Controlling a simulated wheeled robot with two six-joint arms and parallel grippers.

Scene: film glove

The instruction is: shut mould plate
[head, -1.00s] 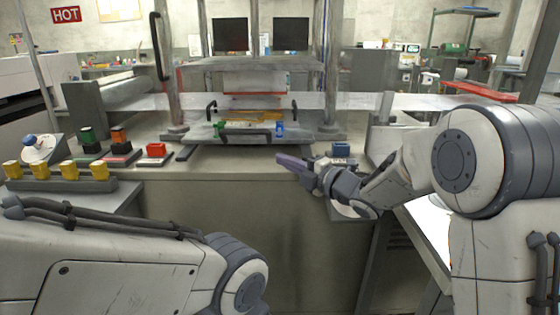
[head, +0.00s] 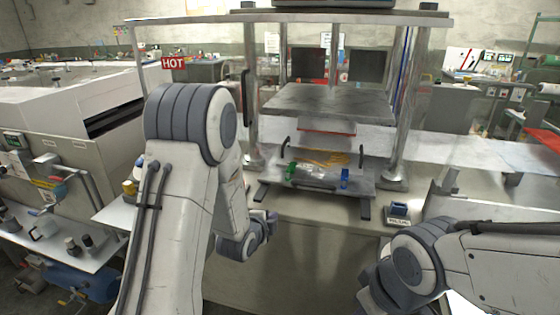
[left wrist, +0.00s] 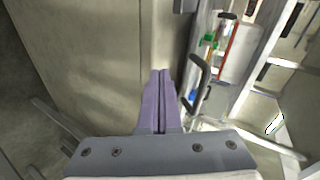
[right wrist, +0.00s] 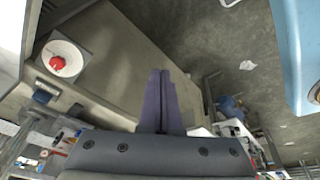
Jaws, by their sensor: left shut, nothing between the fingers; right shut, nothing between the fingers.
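The mould plate (head: 330,183) is a grey metal plate low in the press, with a green clamp (head: 290,171) and a blue clamp (head: 345,176) on it. Black handles (head: 285,150) stand up at its sides. In the left wrist view a black handle (left wrist: 198,75) shows right of my left gripper (left wrist: 160,75), apart from it. That gripper is shut and empty; in the head view it (head: 270,222) is at the bench front, left of and below the plate. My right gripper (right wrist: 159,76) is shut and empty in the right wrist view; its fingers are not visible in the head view.
The press's upper platen (head: 330,100) hangs above the plate between metal posts (head: 398,110). A HOT sign (head: 174,63) is at the back left. A blue box (head: 398,209) sits on the bench to the right.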

